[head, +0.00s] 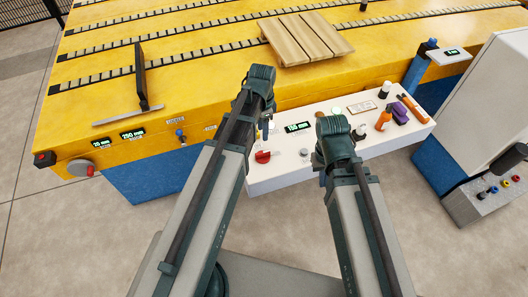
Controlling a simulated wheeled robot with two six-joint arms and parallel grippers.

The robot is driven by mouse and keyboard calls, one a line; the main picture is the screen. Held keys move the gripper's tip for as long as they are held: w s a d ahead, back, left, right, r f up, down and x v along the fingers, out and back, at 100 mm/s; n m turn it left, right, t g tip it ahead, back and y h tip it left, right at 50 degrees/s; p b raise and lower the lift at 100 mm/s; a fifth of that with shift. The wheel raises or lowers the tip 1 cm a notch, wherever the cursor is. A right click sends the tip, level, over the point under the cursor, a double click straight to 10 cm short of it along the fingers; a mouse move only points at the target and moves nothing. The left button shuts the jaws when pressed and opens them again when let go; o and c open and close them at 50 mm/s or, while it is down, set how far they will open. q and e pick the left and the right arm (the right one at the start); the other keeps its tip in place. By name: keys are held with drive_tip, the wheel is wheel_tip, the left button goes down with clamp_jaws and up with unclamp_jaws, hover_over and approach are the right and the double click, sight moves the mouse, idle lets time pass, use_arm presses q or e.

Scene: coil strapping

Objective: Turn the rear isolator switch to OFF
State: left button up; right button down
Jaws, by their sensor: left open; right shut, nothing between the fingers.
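A red rotary handle on a grey disc (82,168) is on the front left of the yellow machine. A second red handle (263,157) is on the white control panel, close to my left arm. I cannot tell which one is the rear isolator, and no ON or OFF mark is readable. My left gripper (266,108) is open over the left end of the panel, with its fingers mostly hidden by its own arm. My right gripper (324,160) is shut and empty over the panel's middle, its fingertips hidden. Neither visibly touches a handle.
The white panel (290,172) carries a green display, knobs, an orange-handled tool (384,119) and a purple item (398,113). A wooden slatted board (305,38) lies on the yellow bed. A black upright plate (141,75) stands at left. A grey cabinet (495,90) stands at right.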

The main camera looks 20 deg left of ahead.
sight(263, 152)
use_arm(q)
wheel_tip(263, 152, down, 13)
drive_tip(key=b, duration=1.2)
drive_tip(key=shift+r, duration=0.1)
clamp_jaws()
